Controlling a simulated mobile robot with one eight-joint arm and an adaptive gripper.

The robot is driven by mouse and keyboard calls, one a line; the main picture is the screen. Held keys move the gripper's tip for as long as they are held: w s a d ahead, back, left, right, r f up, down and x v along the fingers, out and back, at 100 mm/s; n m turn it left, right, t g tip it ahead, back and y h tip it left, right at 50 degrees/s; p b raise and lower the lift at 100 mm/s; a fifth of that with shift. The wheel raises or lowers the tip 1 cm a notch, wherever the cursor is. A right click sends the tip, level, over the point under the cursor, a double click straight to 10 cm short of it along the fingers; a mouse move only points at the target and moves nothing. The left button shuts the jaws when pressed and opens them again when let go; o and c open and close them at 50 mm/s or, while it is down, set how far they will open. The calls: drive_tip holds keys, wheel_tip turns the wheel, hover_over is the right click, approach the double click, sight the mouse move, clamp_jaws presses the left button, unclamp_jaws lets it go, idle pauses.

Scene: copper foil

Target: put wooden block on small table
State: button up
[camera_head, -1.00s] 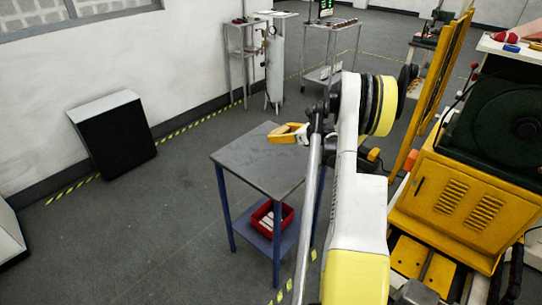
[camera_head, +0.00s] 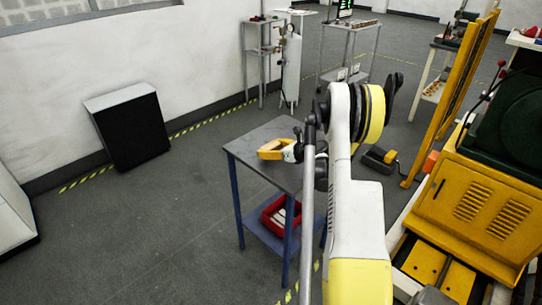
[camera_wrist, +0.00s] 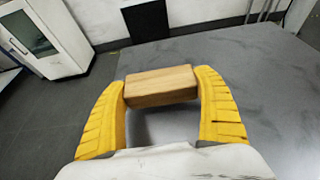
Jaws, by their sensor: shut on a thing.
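My gripper (camera_wrist: 161,98) has yellow ribbed fingers, shut on the wooden block (camera_wrist: 160,86), one finger at each end. The block is a light brown oblong, held level. In the wrist view it shows over the grey top of the small table (camera_wrist: 255,75), with a dark shadow under it; I cannot tell whether it touches the top. In the head view my gripper (camera_head: 272,150) is over the small table (camera_head: 255,137), which has a grey top and blue legs. My arm hides the right part of the table there, and the block is hard to make out.
A red bin (camera_head: 272,222) with pale items sits on the table's lower shelf. A yellow machine (camera_head: 470,205) stands at the right. A black-fronted box (camera_head: 130,130) leans by the left wall. The visible tabletop is otherwise bare.

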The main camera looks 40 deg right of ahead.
wheel_tip(320, 180, down, 2)
drive_tip(key=shift+f+b, duration=0.15)
drive_tip(key=shift+b, duration=0.2)
drive_tip(key=o, duration=1.2)
drive_tip(key=shift+c, duration=0.2)
